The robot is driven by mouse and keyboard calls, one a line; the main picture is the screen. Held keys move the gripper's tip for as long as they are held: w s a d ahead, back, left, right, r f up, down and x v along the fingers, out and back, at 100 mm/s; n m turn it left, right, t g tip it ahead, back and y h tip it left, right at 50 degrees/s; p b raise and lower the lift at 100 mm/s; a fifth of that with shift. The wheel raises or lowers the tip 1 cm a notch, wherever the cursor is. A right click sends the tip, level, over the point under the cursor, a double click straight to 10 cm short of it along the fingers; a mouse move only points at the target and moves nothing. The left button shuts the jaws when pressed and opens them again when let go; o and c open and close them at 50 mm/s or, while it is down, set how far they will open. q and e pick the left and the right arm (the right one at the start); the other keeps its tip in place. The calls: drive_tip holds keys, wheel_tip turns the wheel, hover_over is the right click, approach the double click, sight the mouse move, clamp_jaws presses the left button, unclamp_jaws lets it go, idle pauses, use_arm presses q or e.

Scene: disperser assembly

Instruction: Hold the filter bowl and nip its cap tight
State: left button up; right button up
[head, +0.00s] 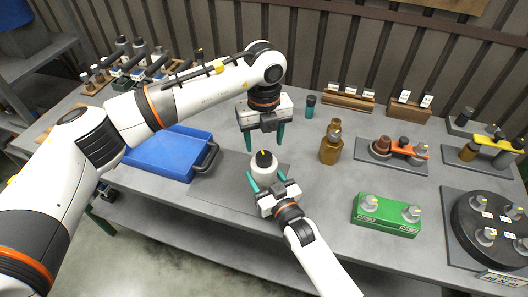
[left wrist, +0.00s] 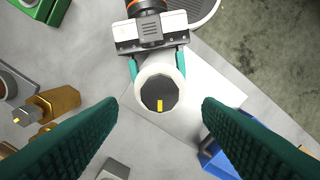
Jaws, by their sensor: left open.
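The filter bowl (head: 262,177) is a white cylinder standing upright on a grey mat in the head view. Its black cap (head: 265,158) sits on top with a yellow mark; the cap (left wrist: 159,92) also shows in the left wrist view. My right gripper (head: 268,181) has a teal finger against each side of the bowl, and this grip also shows in the left wrist view (left wrist: 157,67). My left gripper (head: 262,140) is open and empty, pointing down above the cap. In the left wrist view, its fingers (left wrist: 160,108) stand wide apart either side of the cap.
A blue tray (head: 150,158) with a black handle lies left of the grey mat (head: 220,188). A brass bottle (head: 330,148) and a green block (head: 385,216) stand to the right. A small teal-and-black bottle (head: 310,106) stands behind. A black round fixture (head: 490,230) fills the right edge.

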sight(264, 156)
use_arm(q)
drive_tip(key=shift+f, duration=2.75)
drive_tip(key=c, duration=1)
drive_tip(key=shift+m, duration=0.3)
drive_tip(key=m, duration=0.5)
drive_tip(key=shift+m, duration=0.3)
drive_tip(key=m, duration=0.6)
drive_tip(key=shift+r+m, duration=0.1)
drive_tip(key=shift+m, duration=0.2)
use_arm(e)
drive_tip(key=shift+f, duration=0.1)
